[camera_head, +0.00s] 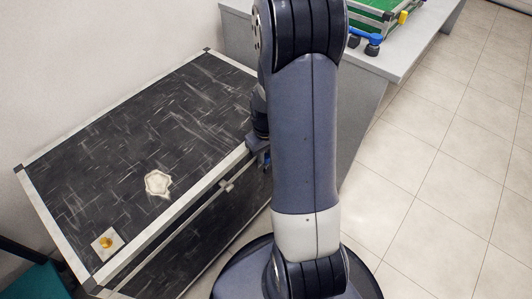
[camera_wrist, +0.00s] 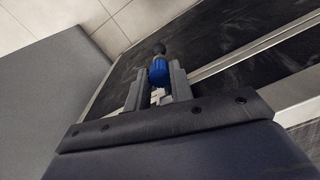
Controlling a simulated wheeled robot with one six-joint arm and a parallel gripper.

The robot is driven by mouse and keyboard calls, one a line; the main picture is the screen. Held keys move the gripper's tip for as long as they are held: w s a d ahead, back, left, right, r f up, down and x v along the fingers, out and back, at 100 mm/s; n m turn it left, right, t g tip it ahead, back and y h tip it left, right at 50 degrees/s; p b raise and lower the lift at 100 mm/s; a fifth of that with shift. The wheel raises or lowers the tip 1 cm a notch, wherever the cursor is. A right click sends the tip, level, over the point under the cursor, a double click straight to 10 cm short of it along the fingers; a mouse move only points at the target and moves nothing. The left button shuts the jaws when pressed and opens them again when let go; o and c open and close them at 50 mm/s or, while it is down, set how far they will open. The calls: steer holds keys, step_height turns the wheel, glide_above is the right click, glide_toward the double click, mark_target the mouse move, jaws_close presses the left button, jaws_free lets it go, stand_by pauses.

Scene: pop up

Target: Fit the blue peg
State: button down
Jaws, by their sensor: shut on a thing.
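My gripper (camera_wrist: 158,85) is shut on a blue peg (camera_wrist: 159,72) with a dark round knob at its far end, seen in the wrist view. The peg sits between the two grey fingers. In the head view my gripper (camera_head: 263,158) is mostly hidden behind my arm, near the right edge of a black case, and the peg cannot be made out clearly. A small pale square plate with a yellow round piece (camera_head: 105,242) lies at the near left corner of the case top. Whether a fitting for the peg is in view, I cannot tell.
The black case (camera_head: 150,110) has metal edges and a scuffed top, mostly clear. A pale irregular patch (camera_head: 158,184) lies on it. A grey table (camera_head: 405,62) at the upper right bears a green-lined box (camera_head: 385,8) and blue and yellow pieces. Tiled floor is free at right.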

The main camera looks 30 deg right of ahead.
steer(key=shift+r+p, duration=1)
steer(key=shift+r, duration=0.1)
steer(key=shift+w+d, duration=0.1)
stand_by(0.6)
steer(key=shift+f, duration=0.15)
steer(key=shift+f+b, duration=0.8)
steer(key=shift+f, duration=0.25)
steer(key=shift+r, duration=0.1)
steer(key=shift+r+p, duration=1.05)
steer(key=shift+r, duration=0.1)
steer(key=shift+f, duration=0.1)
